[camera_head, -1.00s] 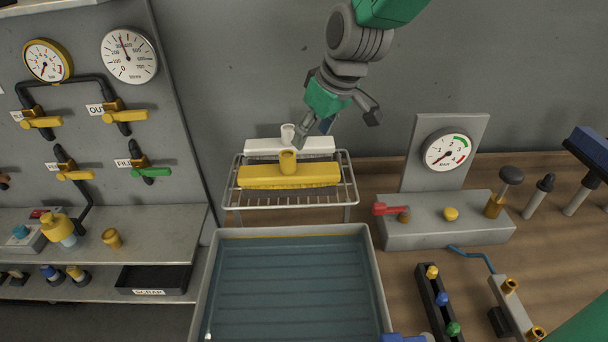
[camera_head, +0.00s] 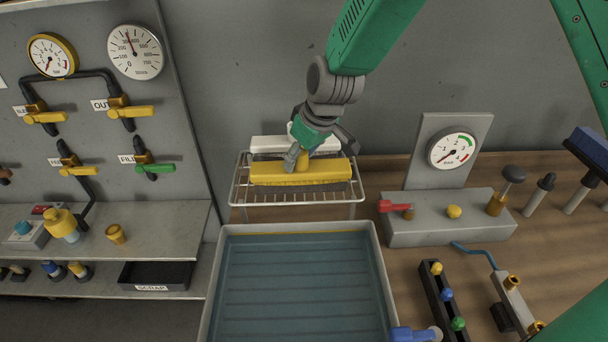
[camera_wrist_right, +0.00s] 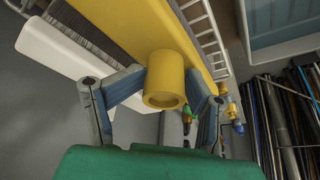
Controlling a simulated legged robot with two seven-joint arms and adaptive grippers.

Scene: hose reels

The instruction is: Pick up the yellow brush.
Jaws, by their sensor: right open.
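The yellow brush (camera_head: 300,174) lies on a wire rack (camera_head: 237,191) at the back, its bristles dark below the yellow block. My right gripper (camera_head: 315,157) is open, reaching down from above to the brush's round yellow socket. In the right wrist view the socket of the yellow brush (camera_wrist_right: 165,82) stands between the two spread fingers of my right gripper (camera_wrist_right: 168,90). Whether a finger touches it I cannot tell. In the head view the gripper hides part of the socket. My left gripper is not in view.
A white brush (camera_head: 268,143) lies just behind the yellow one. A water-filled tray (camera_head: 213,285) stands in front of the rack. A grey gauge block (camera_head: 450,228) with a red lever is to the right. A valve panel (camera_head: 85,100) stands at the left.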

